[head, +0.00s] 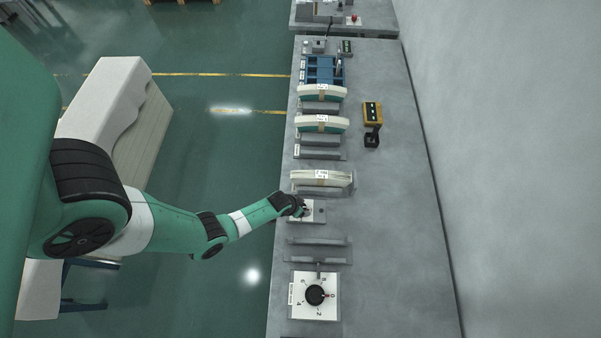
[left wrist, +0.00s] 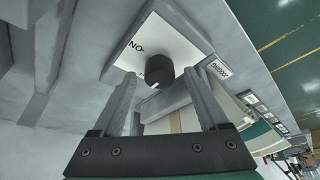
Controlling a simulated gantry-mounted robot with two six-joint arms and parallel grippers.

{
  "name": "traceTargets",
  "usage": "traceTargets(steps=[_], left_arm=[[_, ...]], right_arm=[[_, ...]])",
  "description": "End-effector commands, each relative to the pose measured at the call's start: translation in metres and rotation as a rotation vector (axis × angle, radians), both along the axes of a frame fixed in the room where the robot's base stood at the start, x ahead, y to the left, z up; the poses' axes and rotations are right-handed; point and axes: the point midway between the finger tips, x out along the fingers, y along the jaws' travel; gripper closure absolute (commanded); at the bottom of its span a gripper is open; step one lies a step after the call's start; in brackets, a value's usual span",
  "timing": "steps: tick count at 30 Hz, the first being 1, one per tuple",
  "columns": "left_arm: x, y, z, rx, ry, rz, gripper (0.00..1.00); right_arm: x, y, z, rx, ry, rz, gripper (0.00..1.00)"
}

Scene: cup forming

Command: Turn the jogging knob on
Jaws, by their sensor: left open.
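The jogging knob (left wrist: 159,71) is a short black cylinder on a white plate (left wrist: 172,38) in the left wrist view. Part of a "NO" mark shows on the plate, and a jogging label (left wrist: 217,69) sits beside it. My left gripper (left wrist: 160,80) is open, with one fingertip to each side of the knob in the picture. No contact shows, and I cannot tell how deep the fingers reach around it. In the head view my left gripper (head: 301,207) is over the small white plate (head: 307,217) and largely covers the knob. My right gripper is not in view.
A larger dial panel (head: 316,296) with a black knob lies nearer on the grey bench (head: 390,220). A stack of pale cups or filters (head: 321,180) sits just beyond the jogging plate. A yellow button box (head: 372,113) stands right. The bench's right side is mostly clear.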

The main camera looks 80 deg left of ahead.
Motion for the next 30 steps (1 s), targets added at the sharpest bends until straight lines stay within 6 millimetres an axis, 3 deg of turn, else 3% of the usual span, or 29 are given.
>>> traceTargets(steps=[2, 15, 30], left_arm=[[-0.0001, 0.0000, 0.0004, 0.000, 0.000, 0.000, 0.23], [-0.0001, -0.0002, 0.0005, 0.000, 0.000, 0.000, 1.00], [-0.0006, 0.0010, 0.0003, -0.001, 0.000, -0.098, 1.00]], right_arm=[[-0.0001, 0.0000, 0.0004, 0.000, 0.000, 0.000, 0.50], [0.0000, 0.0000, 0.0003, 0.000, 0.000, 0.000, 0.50], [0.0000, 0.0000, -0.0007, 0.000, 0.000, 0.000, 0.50]])
